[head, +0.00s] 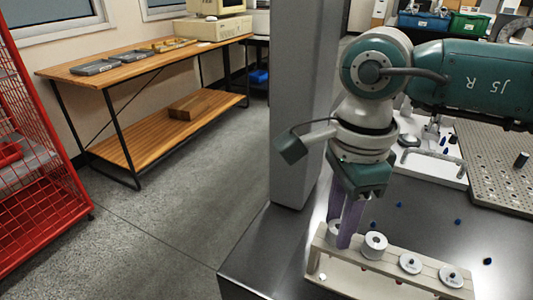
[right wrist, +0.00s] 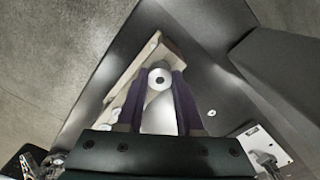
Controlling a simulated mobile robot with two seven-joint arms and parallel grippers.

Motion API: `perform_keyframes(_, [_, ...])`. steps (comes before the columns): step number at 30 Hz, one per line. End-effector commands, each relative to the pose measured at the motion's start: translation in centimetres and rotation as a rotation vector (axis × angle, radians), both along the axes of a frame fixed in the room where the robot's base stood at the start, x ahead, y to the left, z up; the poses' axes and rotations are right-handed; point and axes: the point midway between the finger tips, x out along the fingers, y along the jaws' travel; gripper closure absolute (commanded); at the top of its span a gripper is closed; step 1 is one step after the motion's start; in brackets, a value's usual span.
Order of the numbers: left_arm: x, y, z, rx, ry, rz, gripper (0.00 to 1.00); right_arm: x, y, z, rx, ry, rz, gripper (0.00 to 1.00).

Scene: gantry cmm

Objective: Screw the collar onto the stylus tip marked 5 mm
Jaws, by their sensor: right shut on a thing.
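A pale rack (head: 345,272) stands on the grey table and bears a row of white round pieces. My right gripper (head: 345,238) points down at the rack's left end, its purple fingers shut on a white collar (head: 332,229). The fingers partly hide the collar, and I cannot tell whether it touches the rack. In the right wrist view, a pale cylinder (right wrist: 159,115) lies between the fingers, with a round face and dark hole (right wrist: 160,78) beyond it. A taller white piece with a dark hole (head: 375,244) stands just right of the fingers. Size marks are unreadable. My left gripper is out of view.
Two lower discs with dark centres, one mid-rack (head: 411,263) and one farther right (head: 451,277), sit on the rack. Small blue bits (head: 458,222) lie on the table. A perforated plate (head: 490,165) is at the back right. A grey column (head: 305,100) stands behind my arm.

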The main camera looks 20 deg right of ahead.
Motion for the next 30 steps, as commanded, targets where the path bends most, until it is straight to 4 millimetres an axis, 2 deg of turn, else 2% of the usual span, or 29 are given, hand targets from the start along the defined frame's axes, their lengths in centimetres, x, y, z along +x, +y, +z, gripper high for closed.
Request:
perform_keyframes(4, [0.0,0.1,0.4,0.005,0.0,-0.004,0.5,-0.1,-0.1,-0.1,-0.002,0.004,-0.12,1.0])
perform_keyframes(14, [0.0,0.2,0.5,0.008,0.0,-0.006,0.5,-0.1,-0.1,-0.1,-0.002,0.004,-0.159,1.0])
perform_keyframes(22, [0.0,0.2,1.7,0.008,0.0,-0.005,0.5,-0.1,-0.1,-0.1,-0.003,0.003,-0.506,1.0])
perform_keyframes(30, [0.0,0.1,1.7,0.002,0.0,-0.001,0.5,-0.1,-0.1,-0.3,-0.003,0.002,-0.579,1.0])
